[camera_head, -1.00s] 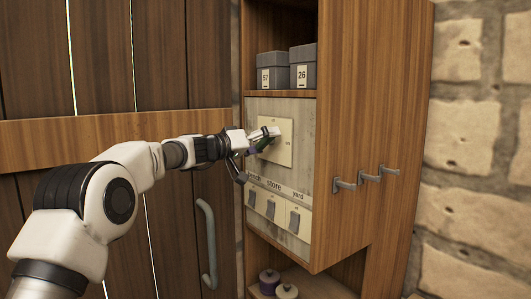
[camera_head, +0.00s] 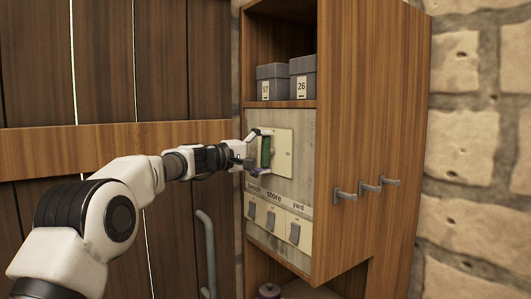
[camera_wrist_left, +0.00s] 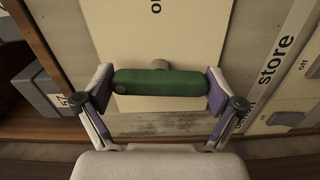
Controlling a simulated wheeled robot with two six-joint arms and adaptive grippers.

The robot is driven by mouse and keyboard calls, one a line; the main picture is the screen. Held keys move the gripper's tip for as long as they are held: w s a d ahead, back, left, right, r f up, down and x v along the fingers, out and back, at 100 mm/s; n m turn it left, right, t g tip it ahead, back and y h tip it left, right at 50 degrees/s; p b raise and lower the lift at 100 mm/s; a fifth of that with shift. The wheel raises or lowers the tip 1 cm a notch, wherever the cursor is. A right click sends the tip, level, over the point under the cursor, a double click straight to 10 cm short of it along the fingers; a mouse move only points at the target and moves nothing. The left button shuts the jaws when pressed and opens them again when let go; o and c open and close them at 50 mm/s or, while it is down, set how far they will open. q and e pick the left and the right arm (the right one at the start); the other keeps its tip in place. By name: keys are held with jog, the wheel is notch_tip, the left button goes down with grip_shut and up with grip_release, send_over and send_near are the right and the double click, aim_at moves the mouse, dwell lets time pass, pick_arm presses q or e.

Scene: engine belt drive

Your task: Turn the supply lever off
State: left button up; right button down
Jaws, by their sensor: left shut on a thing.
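The supply lever is a green bar handle (camera_head: 266,152) on a cream plate (camera_head: 284,152) set in the grey panel of the wall cabinet. It stands about upright in the head view. In the left wrist view the green handle (camera_wrist_left: 160,82) lies across the picture, with a round grey stub behind its middle. My left gripper (camera_head: 259,150) is shut on the handle, with one purple-padded finger at each end of it. A label at the top edge of the wrist view is cut off. My right gripper is not in view.
Below the plate are switches (camera_head: 271,217) labelled bench, store and yard. Grey boxes (camera_head: 303,78) stand on the shelf above. Hooks (camera_head: 368,188) stick out of the cabinet's side. A plank door (camera_head: 100,65) with a curved handle (camera_head: 207,250) is to the left.

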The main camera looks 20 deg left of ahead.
pick_arm(q)
jog(key=shift+r+n, duration=0.1)
jog(key=shift+n, duration=0.4)
jog(key=o, duration=0.8)
jog(key=v, duration=1.2)
jog(key=shift+w, duration=0.1)
